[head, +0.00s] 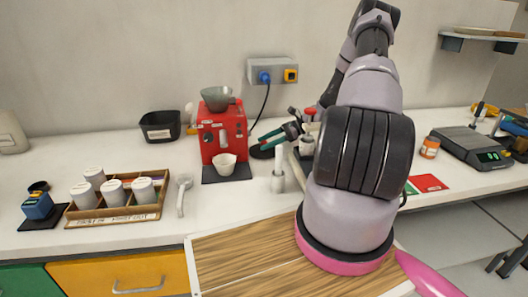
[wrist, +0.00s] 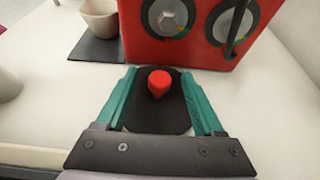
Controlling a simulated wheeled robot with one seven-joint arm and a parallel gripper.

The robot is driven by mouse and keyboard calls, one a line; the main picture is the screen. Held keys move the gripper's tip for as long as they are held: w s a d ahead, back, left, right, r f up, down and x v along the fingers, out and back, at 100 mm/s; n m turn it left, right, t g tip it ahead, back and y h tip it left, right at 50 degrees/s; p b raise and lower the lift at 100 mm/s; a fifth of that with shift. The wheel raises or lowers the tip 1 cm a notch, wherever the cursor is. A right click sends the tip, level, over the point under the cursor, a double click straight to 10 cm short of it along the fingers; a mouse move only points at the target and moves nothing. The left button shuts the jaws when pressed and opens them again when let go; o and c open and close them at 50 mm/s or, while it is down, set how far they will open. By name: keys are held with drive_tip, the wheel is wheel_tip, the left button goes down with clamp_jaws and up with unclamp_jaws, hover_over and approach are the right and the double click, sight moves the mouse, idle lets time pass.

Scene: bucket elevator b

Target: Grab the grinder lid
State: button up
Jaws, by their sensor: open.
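The lid (wrist: 152,112) is a dark round disc with a red knob (wrist: 159,80) on top, lying near the red grinder (head: 222,133). In the wrist view it sits between the two green fingers of my gripper (wrist: 158,74), which are open on either side of it. I cannot tell whether the fingers touch its edge. In the head view my gripper (head: 270,141) is low over the counter, just right of the grinder, and a dark edge of the lid shows beneath it. The grinder also shows in the wrist view (wrist: 195,50), just beyond the fingertips.
A white cup (head: 227,165) stands on a dark mat (head: 211,179) at the grinder's front. A wooden tray of white-lidded jars (head: 115,218) and a black bin (head: 160,126) are to the left. A wall socket (head: 272,72) with a cable is behind. A scale (head: 470,145) is far right.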

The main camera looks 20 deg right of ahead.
drive_tip(key=shift+w+a+f, duration=0.1)
drive_tip(key=shift+a+f, duration=0.15)
drive_tip(key=shift+a, duration=0.2)
drive_tip(key=shift+c, duration=0.2)
drive_tip(key=c, duration=1)
clamp_jaws()
drive_tip(key=shift+r, duration=0.15)
